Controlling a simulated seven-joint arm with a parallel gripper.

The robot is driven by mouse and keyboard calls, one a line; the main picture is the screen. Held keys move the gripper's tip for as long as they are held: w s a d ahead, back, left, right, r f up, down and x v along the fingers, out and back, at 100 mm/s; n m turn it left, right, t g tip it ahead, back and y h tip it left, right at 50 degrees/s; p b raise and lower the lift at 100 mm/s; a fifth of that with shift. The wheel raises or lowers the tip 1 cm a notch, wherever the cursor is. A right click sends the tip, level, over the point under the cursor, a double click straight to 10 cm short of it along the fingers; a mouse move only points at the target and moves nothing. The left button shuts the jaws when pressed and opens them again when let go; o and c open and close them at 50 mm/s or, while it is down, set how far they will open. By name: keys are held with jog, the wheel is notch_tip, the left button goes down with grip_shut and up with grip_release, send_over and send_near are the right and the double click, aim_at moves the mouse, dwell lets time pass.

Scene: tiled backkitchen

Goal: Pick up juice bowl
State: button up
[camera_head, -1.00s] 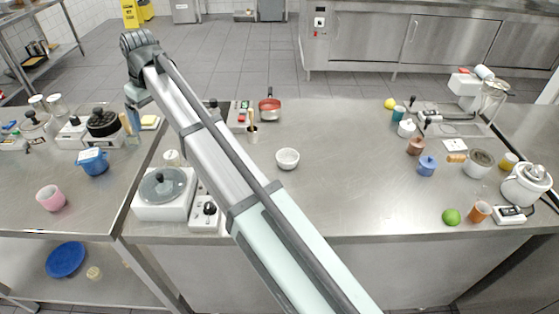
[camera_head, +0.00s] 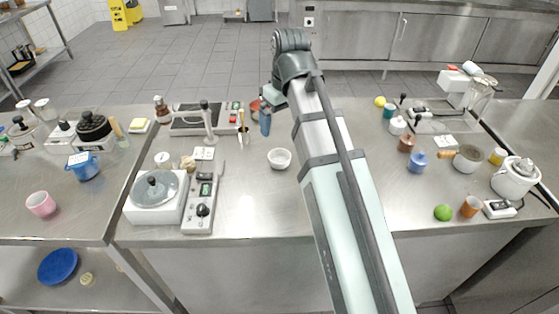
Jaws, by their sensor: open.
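A small white bowl (camera_head: 279,158) stands upright on the middle of the steel counter. It is the only plain open bowl near my arm, and I cannot tell whether it holds juice.
A white cooker with a glass lid (camera_head: 155,188) and a scale-like device (camera_head: 202,205) stand left.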

send_near(279, 162)
jog(key=shift+s+a+f, duration=0.1)
jog(key=shift+s+f, duration=0.15)
jog(key=shift+f, duration=0.1)
jog(key=shift+w+a+f, duration=0.1)
jog(key=shift+w+f, duration=0.05)
jog(key=shift+f, duration=0.8)
jog(key=shift+w+f, duration=0.2)
jog(key=shift+f, duration=0.75)
jog(key=shift+w+a+f, duration=0.1)
jog(key=shift+w+f, duration=0.05)
jog(key=shift+f, duration=0.8)
jog(key=c, duration=1.2)
